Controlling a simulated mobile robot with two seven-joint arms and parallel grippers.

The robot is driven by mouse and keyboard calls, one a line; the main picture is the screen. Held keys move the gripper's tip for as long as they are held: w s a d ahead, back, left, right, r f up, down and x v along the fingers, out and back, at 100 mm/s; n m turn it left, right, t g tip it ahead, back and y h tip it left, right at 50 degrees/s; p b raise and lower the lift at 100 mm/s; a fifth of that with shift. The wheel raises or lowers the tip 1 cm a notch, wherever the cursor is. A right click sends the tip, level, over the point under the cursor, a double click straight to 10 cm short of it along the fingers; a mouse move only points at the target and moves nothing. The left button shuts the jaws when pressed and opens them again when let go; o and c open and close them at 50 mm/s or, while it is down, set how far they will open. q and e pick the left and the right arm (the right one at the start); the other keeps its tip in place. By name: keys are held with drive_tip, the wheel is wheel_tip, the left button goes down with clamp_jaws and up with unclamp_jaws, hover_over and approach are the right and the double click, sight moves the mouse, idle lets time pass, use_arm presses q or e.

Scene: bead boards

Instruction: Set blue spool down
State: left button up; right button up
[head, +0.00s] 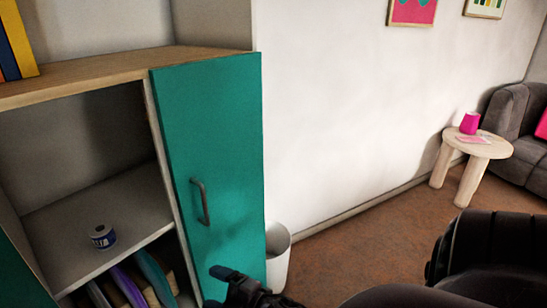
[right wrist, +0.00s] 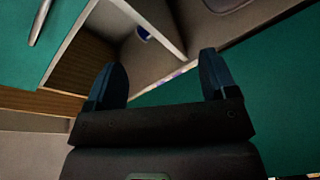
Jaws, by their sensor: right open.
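My left gripper is out of view.
The teal cabinet door (head: 215,150) with a grey handle (head: 200,201) stands right of the shelf opening. Files (head: 135,283) fill the compartment below. A white bin (head: 278,255) stands beside the cabinet. A round side table (head: 477,150) is far right. The shelf around the spool is clear.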

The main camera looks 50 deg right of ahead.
drive_tip(key=s+f+m+g+h, duration=0.4)
drive_tip(key=s+f+m+g, duration=0.2)
drive_tip(key=s+f+m, duration=0.6)
drive_tip(key=s+m, duration=0.1)
drive_tip(key=s, duration=0.2)
drive_tip(key=shift+s+d+g, duration=0.2)
drive_tip(key=shift+d+g, duration=0.1)
drive_tip(key=shift+d, duration=0.1)
